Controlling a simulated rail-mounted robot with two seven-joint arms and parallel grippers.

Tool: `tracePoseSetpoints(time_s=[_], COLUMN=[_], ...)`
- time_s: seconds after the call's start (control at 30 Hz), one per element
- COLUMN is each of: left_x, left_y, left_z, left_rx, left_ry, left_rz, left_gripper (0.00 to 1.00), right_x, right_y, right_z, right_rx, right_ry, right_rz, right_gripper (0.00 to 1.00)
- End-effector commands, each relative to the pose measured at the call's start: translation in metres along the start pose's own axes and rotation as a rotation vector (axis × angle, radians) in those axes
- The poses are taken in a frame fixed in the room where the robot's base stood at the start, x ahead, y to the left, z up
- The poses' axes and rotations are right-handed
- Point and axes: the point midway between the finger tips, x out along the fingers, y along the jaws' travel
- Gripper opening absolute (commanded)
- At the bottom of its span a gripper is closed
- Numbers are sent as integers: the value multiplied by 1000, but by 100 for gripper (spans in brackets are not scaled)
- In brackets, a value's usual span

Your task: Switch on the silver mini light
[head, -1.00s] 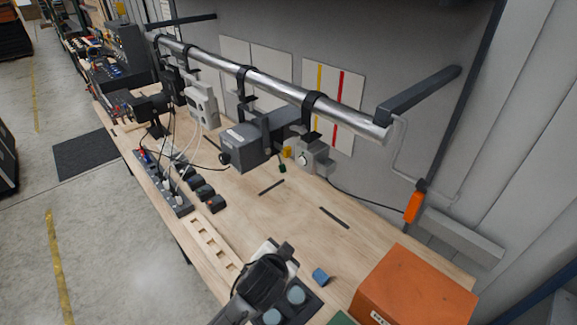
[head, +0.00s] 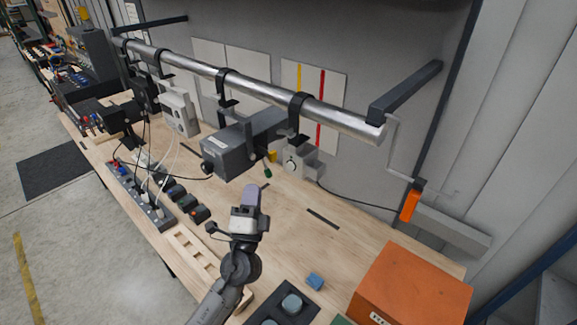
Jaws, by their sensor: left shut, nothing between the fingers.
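A small silver-grey unit (head: 297,160) with a round face hangs by a black clamp from the metal rail; it looks like the silver mini light. I cannot tell whether it is lit. My left gripper (head: 250,193) is shut and empty, pointing up the picture over the bench. It appears below and left of the silver unit, apart from it. My right gripper is not in view.
The metal rail (head: 340,121) runs above the wooden bench (head: 335,247). A paler grey unit (head: 180,113) hangs further left. A power strip (head: 137,192) with cables lies at the bench edge.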

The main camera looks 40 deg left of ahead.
Motion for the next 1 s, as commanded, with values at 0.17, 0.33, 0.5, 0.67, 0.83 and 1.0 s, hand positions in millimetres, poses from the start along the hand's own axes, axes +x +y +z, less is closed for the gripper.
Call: tracePoseSetpoints(time_s=[0.17, 0.33, 0.5, 0.67, 0.83, 1.0], left_x=[0, 0, 3, 13, 27, 41], left_y=[0, 0, 2, 9, 21, 30], left_z=[-1, -1, -3, -10, -21, -31], left_rx=[6, 5, 4, 4, 3, 4], left_ry=[7, 6, 5, 4, 5, 4], left_rz=[0, 0, 0, -1, 0, -1], left_gripper=[0, 0, 0, 0, 0, 0], right_x=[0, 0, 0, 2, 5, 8], right_y=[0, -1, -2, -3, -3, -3], right_z=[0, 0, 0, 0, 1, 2], right_rx=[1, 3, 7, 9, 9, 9], right_ry=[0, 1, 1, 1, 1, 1], right_rz=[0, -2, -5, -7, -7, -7], right_gripper=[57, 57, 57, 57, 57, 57])
